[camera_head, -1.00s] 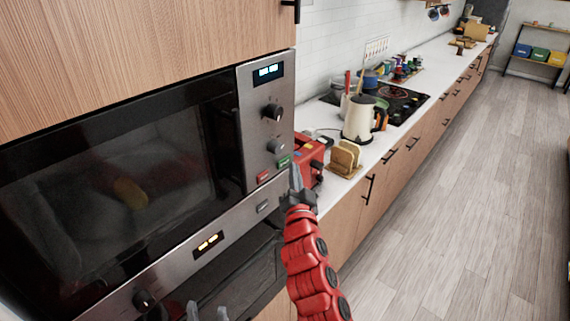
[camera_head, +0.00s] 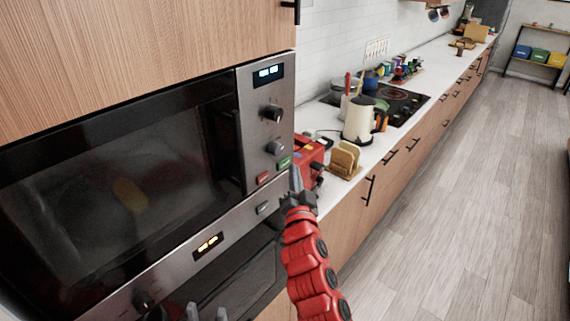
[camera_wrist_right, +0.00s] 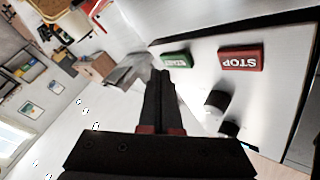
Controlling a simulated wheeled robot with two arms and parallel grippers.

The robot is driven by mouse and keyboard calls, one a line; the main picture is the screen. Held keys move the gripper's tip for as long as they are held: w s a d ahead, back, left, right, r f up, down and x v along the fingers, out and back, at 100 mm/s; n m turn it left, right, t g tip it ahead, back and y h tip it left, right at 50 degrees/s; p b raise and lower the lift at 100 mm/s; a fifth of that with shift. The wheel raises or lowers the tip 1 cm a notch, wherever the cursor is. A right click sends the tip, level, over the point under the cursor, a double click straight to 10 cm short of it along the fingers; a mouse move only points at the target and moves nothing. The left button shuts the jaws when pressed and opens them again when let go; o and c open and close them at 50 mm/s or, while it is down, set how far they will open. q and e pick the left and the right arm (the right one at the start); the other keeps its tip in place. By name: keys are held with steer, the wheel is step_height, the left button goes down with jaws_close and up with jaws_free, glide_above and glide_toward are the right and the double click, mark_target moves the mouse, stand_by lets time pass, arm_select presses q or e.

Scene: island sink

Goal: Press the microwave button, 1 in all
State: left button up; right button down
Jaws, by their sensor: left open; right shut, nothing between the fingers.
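The microwave (camera_head: 130,190) is built into the cabinet at the left in the head view, its door shut. Its control panel has a green START button (camera_head: 284,162) and a red STOP button (camera_head: 263,177) near the bottom. Both buttons also show in the right wrist view, START (camera_wrist_right: 178,61) and STOP (camera_wrist_right: 240,59). My right gripper (camera_head: 296,178) is shut and empty, its fingertips just right of and slightly below the START button; whether they touch it I cannot tell. My left gripper (camera_head: 207,313) is open at the bottom edge, in front of the lower oven.
An oven (camera_head: 225,275) with a lit display sits below the microwave. A red toaster (camera_head: 312,155), a wooden rack (camera_head: 344,160) and a cream kettle (camera_head: 359,120) stand on the counter to the right. The floor at the right is clear.

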stand_by(0.8)
steer(key=shift+w+a+b, duration=0.25)
steer(key=shift+a+b, duration=0.1)
steer(key=shift+b, duration=0.35)
